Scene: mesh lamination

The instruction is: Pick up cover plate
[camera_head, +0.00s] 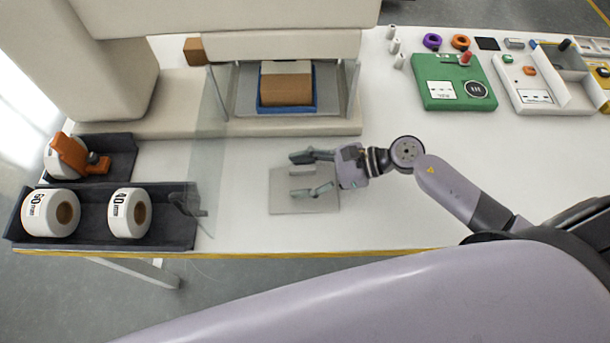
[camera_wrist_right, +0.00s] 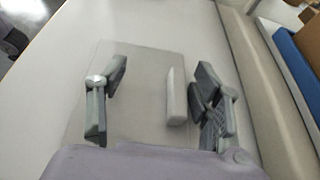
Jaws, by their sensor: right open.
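The cover plate (camera_head: 304,201) is a thin, flat grey plate lying on the white table in front of the press. A pale raised bar stands on it, and plate (camera_wrist_right: 145,90) and bar (camera_wrist_right: 177,95) both show in the right wrist view. My right gripper (camera_head: 309,174) is above the plate, open and empty. In the right wrist view its fingers (camera_wrist_right: 160,88) are on both sides of the bar. The bar is much closer to the right-hand finger; contact cannot be told. My left gripper is not seen.
The press holds a brown block in a blue tray (camera_head: 262,109) behind the plate. A dark bin (camera_head: 95,233) with white rolls is at left, beside a clear upright panel (camera_head: 207,140). A green board (camera_head: 452,97) and sorting trays are at back right. Table around the plate is clear.

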